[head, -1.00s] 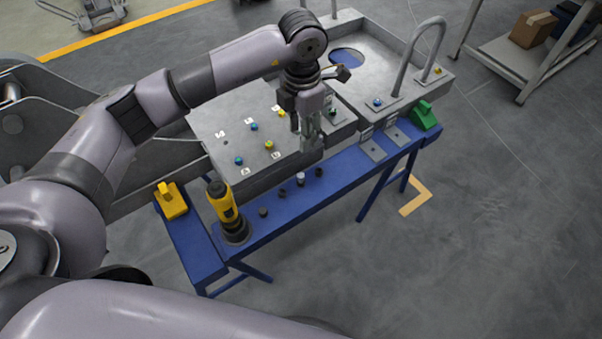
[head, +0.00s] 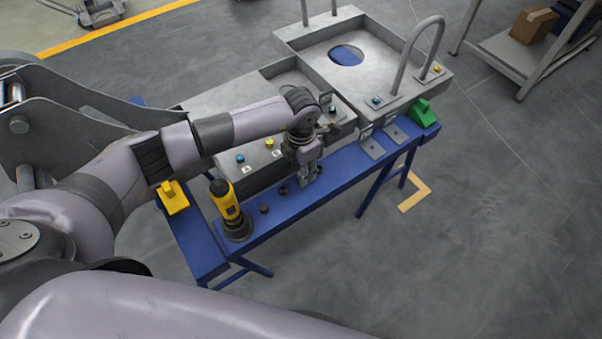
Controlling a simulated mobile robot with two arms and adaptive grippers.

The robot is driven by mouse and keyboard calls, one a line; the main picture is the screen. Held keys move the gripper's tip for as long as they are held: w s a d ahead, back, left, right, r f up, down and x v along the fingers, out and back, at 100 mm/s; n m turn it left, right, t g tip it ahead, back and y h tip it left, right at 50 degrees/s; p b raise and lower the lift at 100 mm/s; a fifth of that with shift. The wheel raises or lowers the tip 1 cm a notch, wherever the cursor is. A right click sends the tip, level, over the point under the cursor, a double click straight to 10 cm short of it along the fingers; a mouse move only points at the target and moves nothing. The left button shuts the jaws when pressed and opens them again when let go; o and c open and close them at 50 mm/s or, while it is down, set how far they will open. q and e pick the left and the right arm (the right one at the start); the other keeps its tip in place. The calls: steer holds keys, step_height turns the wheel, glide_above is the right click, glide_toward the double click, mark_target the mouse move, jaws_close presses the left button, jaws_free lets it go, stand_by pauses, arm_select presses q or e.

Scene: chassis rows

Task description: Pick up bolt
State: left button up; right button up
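My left gripper (head: 306,178) points down at the front blue rail, where a silver-topped bolt stood a second ago. That bolt is now hidden behind the gripper, and I cannot tell whether the fingers are around it. The finger gap is too small to read. Two dark small pieces, perhaps bolts or nuts, stand on the rail to the left of the gripper: one close by (head: 283,190) and one farther left (head: 264,209). A blue-topped bolt (head: 240,158) and a yellow-green one (head: 269,143) stand on the grey chassis by white labels. My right gripper is out of view.
The blue rail (head: 330,181) fronts the grey chassis (head: 215,101). A yellow power tool (head: 224,199) stands at its left, near a yellow block (head: 172,197). A green block (head: 422,112) and an upright grey hoop handle (head: 407,62) are at the right. Floor in front is open.

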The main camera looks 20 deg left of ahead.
arm_select(q)
steer(key=shift+f, duration=0.45)
jaws_close()
